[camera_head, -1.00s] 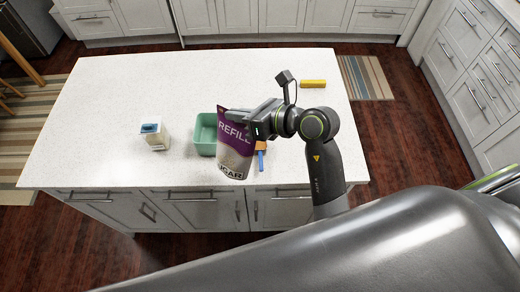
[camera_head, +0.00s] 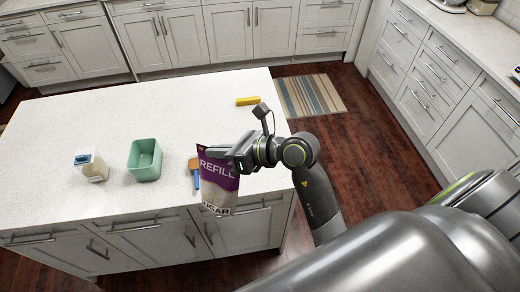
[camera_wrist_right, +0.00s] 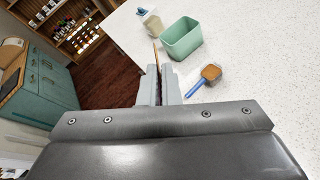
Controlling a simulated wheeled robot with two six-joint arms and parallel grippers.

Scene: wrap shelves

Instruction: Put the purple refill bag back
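The purple refill bag (camera_head: 219,182), with "REFILL" and "SUGAR" lettering partly visible, hangs upright from my right gripper (camera_head: 226,154). My right gripper is shut on its top edge and holds it in front of the island's front edge in the head view. In the right wrist view the two fingers (camera_wrist_right: 158,92) are closed together on the bag's thin edge (camera_wrist_right: 156,58). My left gripper does not show in any view.
The white island top (camera_head: 110,120) carries a green open bin (camera_head: 145,160), a white container with a blue top (camera_head: 92,166), a blue-handled scoop (camera_head: 195,175) with brown contents, and a yellow block (camera_head: 248,101). In the wrist view, shelves with jars (camera_wrist_right: 70,25) and a teal cabinet (camera_wrist_right: 45,95) stand beyond the floor.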

